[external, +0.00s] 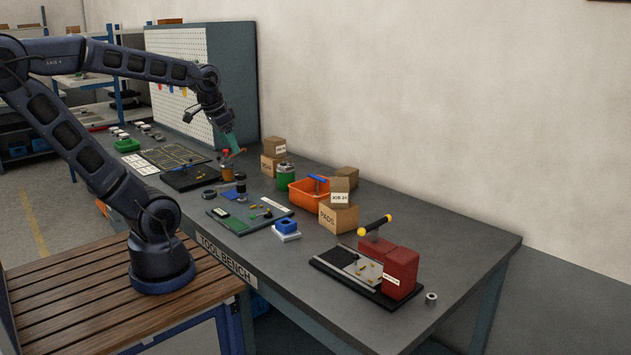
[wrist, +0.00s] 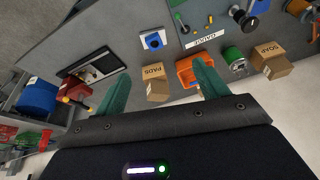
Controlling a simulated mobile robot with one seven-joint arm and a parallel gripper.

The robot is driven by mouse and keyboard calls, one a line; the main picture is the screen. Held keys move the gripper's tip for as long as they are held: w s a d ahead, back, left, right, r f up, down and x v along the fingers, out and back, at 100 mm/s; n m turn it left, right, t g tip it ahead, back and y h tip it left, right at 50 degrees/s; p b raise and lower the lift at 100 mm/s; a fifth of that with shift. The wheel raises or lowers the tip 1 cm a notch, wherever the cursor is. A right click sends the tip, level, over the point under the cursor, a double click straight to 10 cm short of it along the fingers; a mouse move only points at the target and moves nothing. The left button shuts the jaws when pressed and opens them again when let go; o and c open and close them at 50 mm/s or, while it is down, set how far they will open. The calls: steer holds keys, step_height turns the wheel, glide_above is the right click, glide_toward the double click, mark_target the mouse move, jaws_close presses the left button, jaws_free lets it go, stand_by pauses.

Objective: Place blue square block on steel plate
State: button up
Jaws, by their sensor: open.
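A blue square block (external: 287,225) rests on a small pale plate (external: 288,237), likely the steel plate, near the middle of the bench. In the wrist view the blue block (wrist: 154,42) also lies on the pale plate (wrist: 163,34), whose rim shows around it. My gripper (external: 235,143) has green fingers and hangs high over the back part of the bench, well away from the block. In the wrist view my gripper (wrist: 160,76) has its two fingers wide apart with nothing between them.
A green-and-dark board (external: 245,214) lies left of the block. An orange bin (external: 306,198) and cardboard boxes (external: 338,218) stand behind it. A red box on a dark tray (external: 400,270) is to the right. The bench's right end (external: 465,250) is mostly clear.

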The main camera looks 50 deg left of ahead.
steer(key=shift+s+a+r+n+t, duration=0.2)
steer(key=shift+s+r+n, duration=0.15)
steer(key=shift+s+n, duration=0.3)
steer(key=shift+s+a+r+n+t, duration=0.1)
steer(key=shift+s+a+r+n, duration=0.1)
steer(key=shift+s+r+n, duration=0.4)
steer(key=shift+s+f, duration=0.15)
steer(key=shift+f, duration=0.1)
